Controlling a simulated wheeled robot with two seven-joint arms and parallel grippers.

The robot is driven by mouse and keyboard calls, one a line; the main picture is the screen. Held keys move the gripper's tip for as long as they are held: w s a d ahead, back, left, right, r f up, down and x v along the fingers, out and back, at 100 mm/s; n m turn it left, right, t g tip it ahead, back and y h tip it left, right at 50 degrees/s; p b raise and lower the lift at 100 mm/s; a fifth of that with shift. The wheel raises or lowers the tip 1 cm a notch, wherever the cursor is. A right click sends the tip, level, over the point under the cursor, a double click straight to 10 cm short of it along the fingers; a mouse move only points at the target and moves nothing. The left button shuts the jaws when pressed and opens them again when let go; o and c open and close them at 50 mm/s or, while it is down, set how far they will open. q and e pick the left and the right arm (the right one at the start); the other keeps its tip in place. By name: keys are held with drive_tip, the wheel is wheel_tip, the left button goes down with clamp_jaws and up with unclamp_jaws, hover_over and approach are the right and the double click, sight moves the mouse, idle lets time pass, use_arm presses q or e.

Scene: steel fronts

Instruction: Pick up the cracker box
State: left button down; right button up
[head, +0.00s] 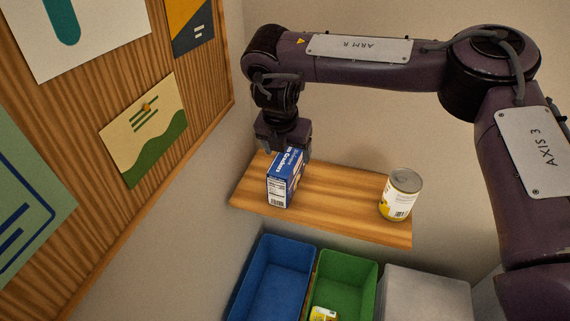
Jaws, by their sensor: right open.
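The cracker box (280,183) is a blue and white carton standing upright on the left part of a wooden shelf (335,198). My right gripper (284,150) points down directly over the box, at its top edge. It is open; its fingers are mostly hidden by the box and the gripper body, so I cannot tell whether they touch the box. My left gripper is out of view.
A can (400,195) with a white and yellow label stands at the shelf's right end. Below are a blue bin (270,270), a green bin (345,280) with a yellow item (322,314), and a grey bin (428,285). A poster-covered board (205,90) is at left.

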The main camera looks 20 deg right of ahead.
drive_tip(key=p+x, duration=0.2)
drive_tip(key=shift+f+p, duration=0.3)
drive_tip(key=shift+f, duration=0.1)
drive_tip(key=x, duration=0.2)
drive_tip(key=shift+w+f, duration=0.25)
drive_tip(key=shift+f+p, duration=0.25)
drive_tip(key=shift+p, duration=0.05)
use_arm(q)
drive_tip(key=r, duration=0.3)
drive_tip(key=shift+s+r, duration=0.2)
use_arm(e)
drive_tip(key=c, duration=1.1)
